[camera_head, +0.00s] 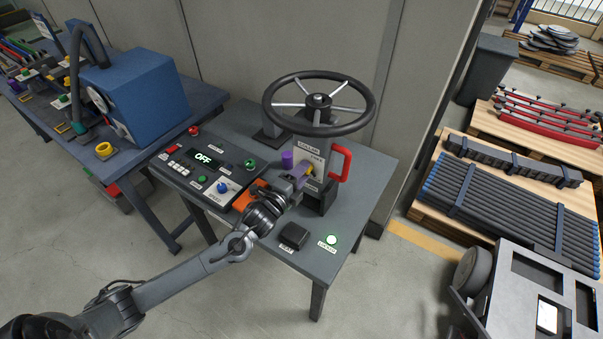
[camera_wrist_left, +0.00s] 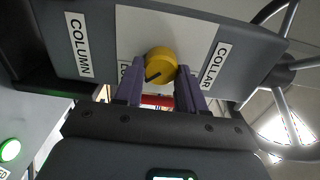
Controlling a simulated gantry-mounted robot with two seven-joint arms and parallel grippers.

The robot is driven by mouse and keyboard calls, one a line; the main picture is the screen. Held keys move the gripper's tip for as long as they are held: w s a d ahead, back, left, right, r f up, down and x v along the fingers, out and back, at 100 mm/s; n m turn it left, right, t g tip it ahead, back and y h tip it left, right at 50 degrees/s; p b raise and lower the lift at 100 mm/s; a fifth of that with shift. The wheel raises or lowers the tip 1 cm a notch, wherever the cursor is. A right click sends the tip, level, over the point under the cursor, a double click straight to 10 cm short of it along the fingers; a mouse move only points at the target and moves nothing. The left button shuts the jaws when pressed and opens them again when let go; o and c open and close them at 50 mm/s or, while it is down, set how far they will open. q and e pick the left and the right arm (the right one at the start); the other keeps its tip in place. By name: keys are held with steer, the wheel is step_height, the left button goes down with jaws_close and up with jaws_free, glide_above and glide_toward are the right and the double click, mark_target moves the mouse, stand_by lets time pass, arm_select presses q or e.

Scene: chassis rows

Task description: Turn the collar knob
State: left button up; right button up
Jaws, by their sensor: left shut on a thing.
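The collar knob (camera_wrist_left: 160,64) is a round yellow knob with a dark pointer line, set on a pale plate beside the COLLAR label. In the head view a bit of its yellow (camera_head: 309,170) shows on the grey column under the handwheel. My left gripper (camera_head: 302,173) reaches it from the front left. In the left wrist view its two purple fingers (camera_wrist_left: 160,80) stand on either side of the knob, shut on it. The fingers partly hide a label below the knob. My right gripper is not in view.
A black handwheel (camera_head: 318,101) tops the column, with a red handle (camera_head: 340,163) at its right. A control panel (camera_head: 206,172) reading OFF lies left of the column. A dark pedal-like block (camera_head: 293,236) and a lit green button (camera_head: 331,239) are at the table's front.

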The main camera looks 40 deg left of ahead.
arm_select(q)
steer(key=o, duration=1.1)
steer(key=shift+c, duration=0.2)
steer(key=shift+s, duration=0.1)
steer(key=s+d, duration=0.1)
steer(key=s, duration=0.9)
steer(key=shift+s+p, duration=0.3)
steer(key=shift+p, duration=0.05)
